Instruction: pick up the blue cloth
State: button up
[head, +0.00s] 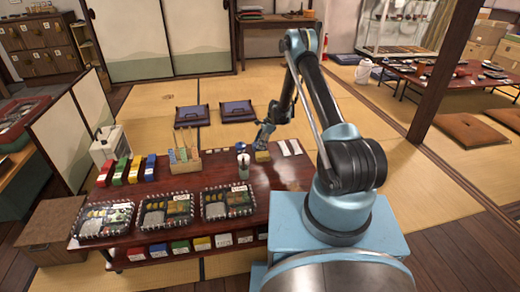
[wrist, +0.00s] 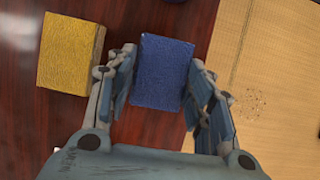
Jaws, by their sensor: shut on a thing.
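The blue cloth (wrist: 162,72) is a thick folded rectangle in the wrist view. It sits between the two fingers of my gripper (wrist: 160,58), which is shut on it from both sides. In the head view my gripper (head: 264,134) is over the far edge of the dark red low table (head: 180,182), and the cloth is hard to make out there. I cannot tell whether the cloth touches the table or is lifted. A yellow folded cloth (wrist: 68,53) lies on the table just left of my gripper, apart from the blue one.
Three packed lunch trays (head: 228,202) line the table's near side. Tatami floor with dark cushions (head: 237,111) lies beyond the table.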

jog(key=shift+r, duration=0.15)
notch_tip(320, 180, up, 10)
dwell(0.6)
